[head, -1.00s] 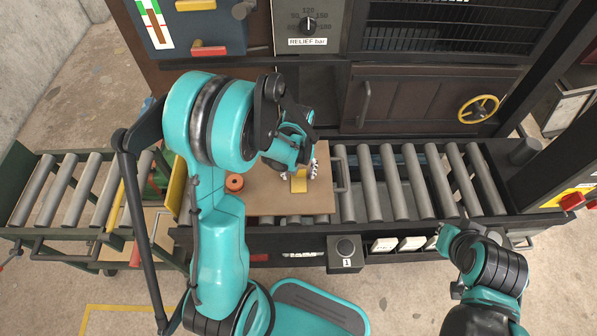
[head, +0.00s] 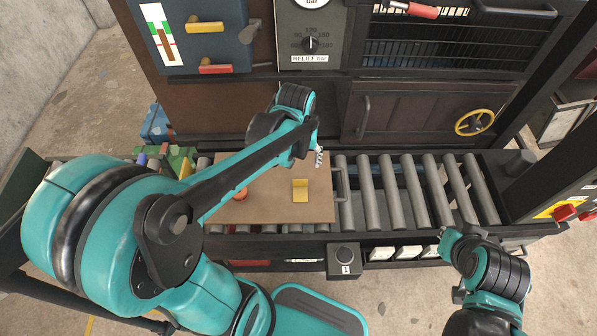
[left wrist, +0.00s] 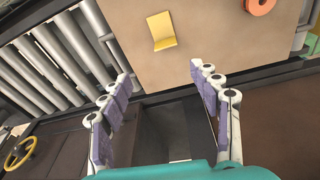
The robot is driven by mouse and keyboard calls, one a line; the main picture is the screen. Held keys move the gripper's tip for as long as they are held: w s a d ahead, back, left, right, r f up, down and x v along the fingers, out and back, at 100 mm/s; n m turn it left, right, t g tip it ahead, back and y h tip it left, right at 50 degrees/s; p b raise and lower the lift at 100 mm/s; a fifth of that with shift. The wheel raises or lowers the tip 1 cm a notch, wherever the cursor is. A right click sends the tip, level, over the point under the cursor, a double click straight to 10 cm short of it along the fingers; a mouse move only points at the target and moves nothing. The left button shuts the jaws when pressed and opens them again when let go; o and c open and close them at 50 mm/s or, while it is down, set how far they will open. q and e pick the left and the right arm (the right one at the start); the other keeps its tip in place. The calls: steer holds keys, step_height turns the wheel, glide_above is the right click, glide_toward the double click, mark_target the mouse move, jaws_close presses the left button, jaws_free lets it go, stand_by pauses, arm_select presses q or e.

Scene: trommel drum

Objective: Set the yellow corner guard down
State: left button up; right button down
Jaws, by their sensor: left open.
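The yellow corner guard (head: 300,190) rests on a brown board (head: 260,207) that lies on the roller conveyor. In the left wrist view the corner guard (left wrist: 162,31) stands clear of my left gripper (left wrist: 160,82), beyond its fingertips. The left gripper is open, with nothing between its fingers. In the head view the left gripper (head: 319,157) is partly hidden by its own arm, near the board's far edge. My right gripper (head: 447,240) is low at the right, in front of the conveyor; its jaws are too small to read.
An orange ring-shaped part (head: 240,193) lies on the board's left side. Bare rollers (head: 415,190) run to the right of the board. A dark machine with a yellow handwheel (head: 474,122) stands behind. A green and a blue item (head: 155,125) are at the left.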

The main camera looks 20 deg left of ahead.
arm_select(q)
steer(key=s+d+r+m+t, duration=0.3)
steer(key=s+r+t, duration=0.2)
steer(key=s, duration=0.4)
steer(key=shift+r+m, duration=0.4)
steer(key=shift+r, duration=0.2)
steer(key=shift+f, duration=0.15)
stand_by(0.4)
